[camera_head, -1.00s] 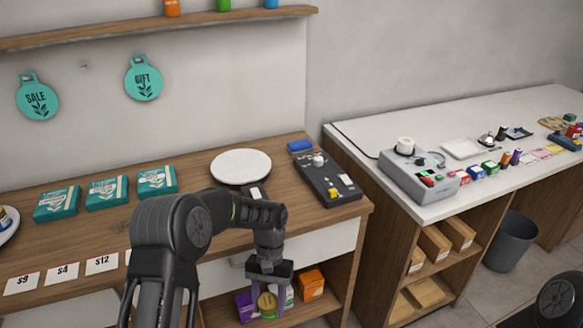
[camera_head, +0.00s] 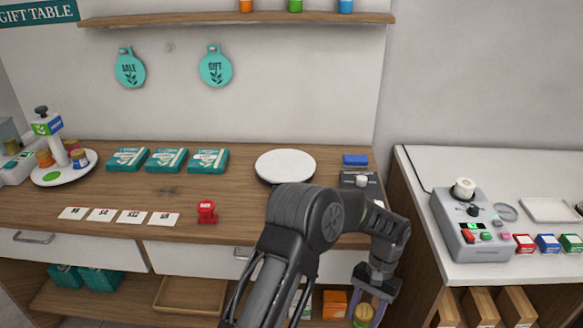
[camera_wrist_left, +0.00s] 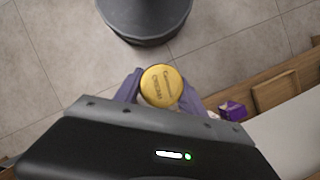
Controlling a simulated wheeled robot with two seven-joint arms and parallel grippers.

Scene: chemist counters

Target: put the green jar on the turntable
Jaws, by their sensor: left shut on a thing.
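My left gripper (camera_head: 370,292) is shut on a jar (camera_head: 363,315) with a gold lid, held low in front of the counter. In the left wrist view the lid (camera_wrist_left: 161,86) sits between the purple fingers; the jar's side is mostly hidden, so I cannot clearly tell its colour. A plain white disc (camera_head: 285,164) lies farther right. My right gripper is out of view.
Teal boxes (camera_head: 166,160) stand along the back of the wooden counter (camera_head: 240,200). Price cards (camera_head: 101,215) and a red item (camera_head: 206,211) line its front edge. A grey device (camera_head: 470,225) stands on the right counter. A grey bin (camera_wrist_left: 145,20) is on the floor.

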